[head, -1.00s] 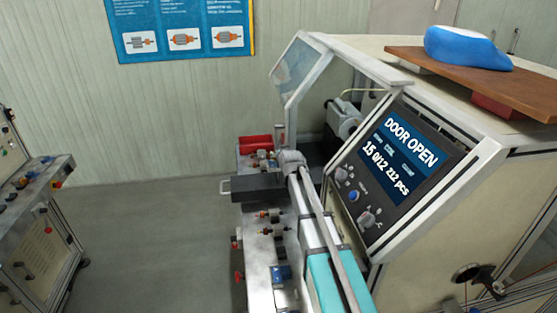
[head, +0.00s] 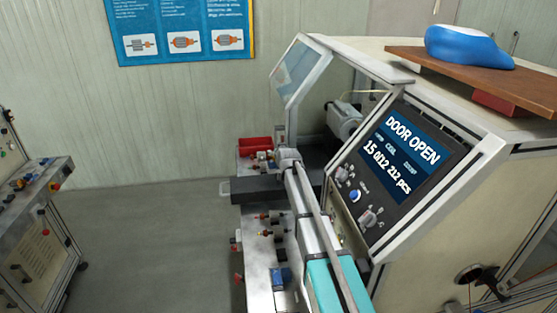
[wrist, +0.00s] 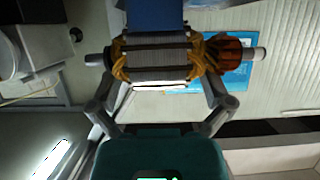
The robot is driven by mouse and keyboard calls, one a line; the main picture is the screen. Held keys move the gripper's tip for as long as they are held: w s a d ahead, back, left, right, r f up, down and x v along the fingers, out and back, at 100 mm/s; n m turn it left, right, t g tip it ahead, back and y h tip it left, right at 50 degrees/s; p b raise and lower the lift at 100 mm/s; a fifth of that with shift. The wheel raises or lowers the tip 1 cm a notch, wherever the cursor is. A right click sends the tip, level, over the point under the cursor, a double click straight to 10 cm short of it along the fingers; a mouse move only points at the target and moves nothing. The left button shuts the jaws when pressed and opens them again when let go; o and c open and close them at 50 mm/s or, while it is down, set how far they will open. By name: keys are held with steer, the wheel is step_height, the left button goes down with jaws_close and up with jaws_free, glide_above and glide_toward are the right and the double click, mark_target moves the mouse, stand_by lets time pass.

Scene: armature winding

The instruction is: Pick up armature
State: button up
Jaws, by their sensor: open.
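The armature (wrist: 158,62) shows large in the wrist view, lying across the picture. It has a grey laminated core, orange-yellow windings, a copper-coloured commutator at right and a shaft end at each side. My gripper (wrist: 160,88) is open, with one finger towards each end of the core. The fingertips run up to the armature and are partly hidden, so I cannot tell whether they touch it. A blue support (wrist: 155,15) is just beyond the armature. In the head view my gripper (head: 288,156) is small, at the machine's opening, and the armature cannot be made out there.
The winding machine (head: 470,190) stands at right, its screen reading "DOOR OPEN". A metal bench (head: 255,250) with small fittings runs beneath my arm. A red bin (head: 255,145) is at its far end. Another console (head: 40,190) stands at left, with clear floor between.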

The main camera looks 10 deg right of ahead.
steer(key=shift+w+f, duration=0.25)
steer(key=shift+w, duration=0.4)
steer(key=shift+c, duration=0.3)
steer(key=shift+s, duration=0.2)
steer(key=c, duration=1.1)
